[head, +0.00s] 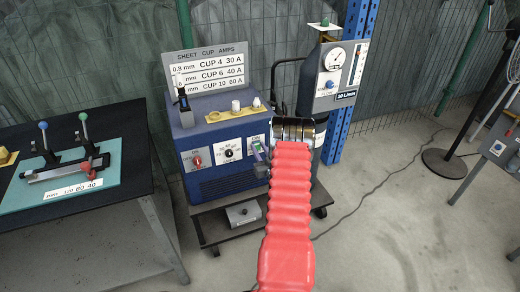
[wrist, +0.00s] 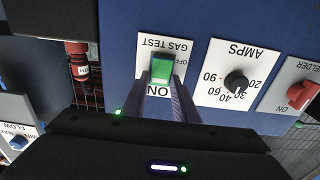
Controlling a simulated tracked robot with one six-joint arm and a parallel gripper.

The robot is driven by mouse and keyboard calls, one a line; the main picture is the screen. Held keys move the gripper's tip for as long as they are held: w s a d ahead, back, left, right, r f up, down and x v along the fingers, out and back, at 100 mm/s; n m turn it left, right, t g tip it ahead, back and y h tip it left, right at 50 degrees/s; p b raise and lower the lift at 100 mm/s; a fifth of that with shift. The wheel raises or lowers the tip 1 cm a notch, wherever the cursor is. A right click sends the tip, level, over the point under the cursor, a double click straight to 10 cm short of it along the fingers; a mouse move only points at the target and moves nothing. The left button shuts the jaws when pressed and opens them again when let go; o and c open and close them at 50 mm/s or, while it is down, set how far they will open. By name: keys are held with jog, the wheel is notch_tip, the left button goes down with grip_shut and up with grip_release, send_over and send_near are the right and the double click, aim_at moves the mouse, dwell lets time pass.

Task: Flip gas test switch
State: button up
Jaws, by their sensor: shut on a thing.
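The gas test switch (wrist: 163,66) is a green rocker on a white plate marked GAS TEST, OFF and ON, upside down in the wrist view. My gripper (wrist: 162,82) is shut on the switch, with its dark fingertips at the rocker's sides near the ON label. In the head view my gripper (head: 261,160) is at the right side of the blue welder's front (head: 208,172), and it and my arm hide most of the switch plate. I cannot tell which way the rocker is tipped.
The amps dial (wrist: 237,82) and the red welder knob (wrist: 302,95) sit beside the switch. A gas cylinder with a flow gauge (head: 335,57) stands right of the welder. A bench with a teal board (head: 110,160) is at left. A cable crosses the floor.

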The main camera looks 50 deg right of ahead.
jog(key=shift+s+d+f+t+h, duration=0.1)
jog(key=shift+f+t+h, duration=0.25)
jog(key=shift+t, duration=0.3)
jog(key=shift+s+f+t+h, duration=0.1)
jog(key=shift+t+h, duration=0.35)
jog(key=shift+t, duration=0.2)
jog(key=o, duration=1.1)
jog(key=shift+c, duration=0.2)
jog(key=shift+w, duration=0.1)
jog(key=v, duration=1.4)
